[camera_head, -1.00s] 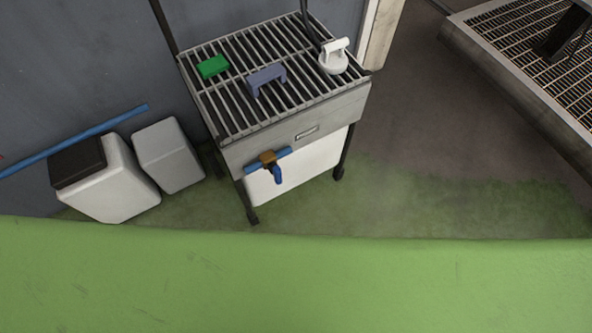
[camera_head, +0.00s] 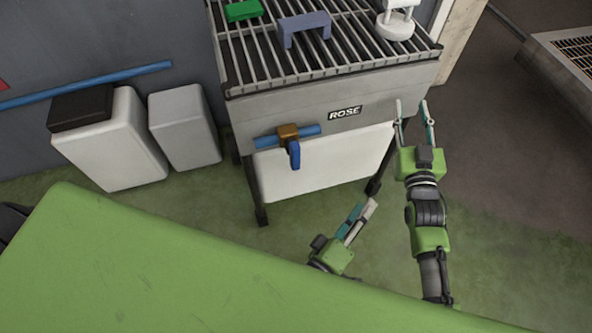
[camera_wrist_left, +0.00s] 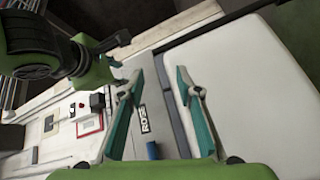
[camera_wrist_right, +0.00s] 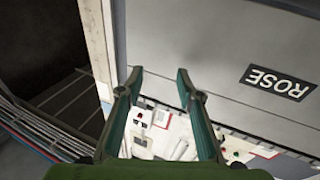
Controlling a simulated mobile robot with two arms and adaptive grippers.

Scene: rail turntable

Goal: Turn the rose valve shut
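The rose valve has a brass body (camera_head: 288,131) on a short blue pipe (camera_head: 308,130). Its blue lever (camera_head: 294,155) hangs down, across the pipe. The ROSE label (camera_head: 345,112) is above and to its right; it also shows in the left wrist view (camera_wrist_left: 145,118) and right wrist view (camera_wrist_right: 277,82). A blue piece (camera_wrist_left: 153,150), probably the lever, shows in the left wrist view. My left gripper (camera_head: 365,206) is open and empty, below and right of the valve. My right gripper (camera_head: 411,103) is open and empty, right of the label. Neither touches the valve.
The valve is on the front of a grey slatted stand (camera_head: 260,103) with a white panel (camera_head: 330,165) below. Green (camera_head: 243,10), purple (camera_head: 305,27) and white (camera_head: 395,24) parts sit on top. Two bins (camera_head: 112,140) (camera_head: 185,128) stand left. My arms are close together.

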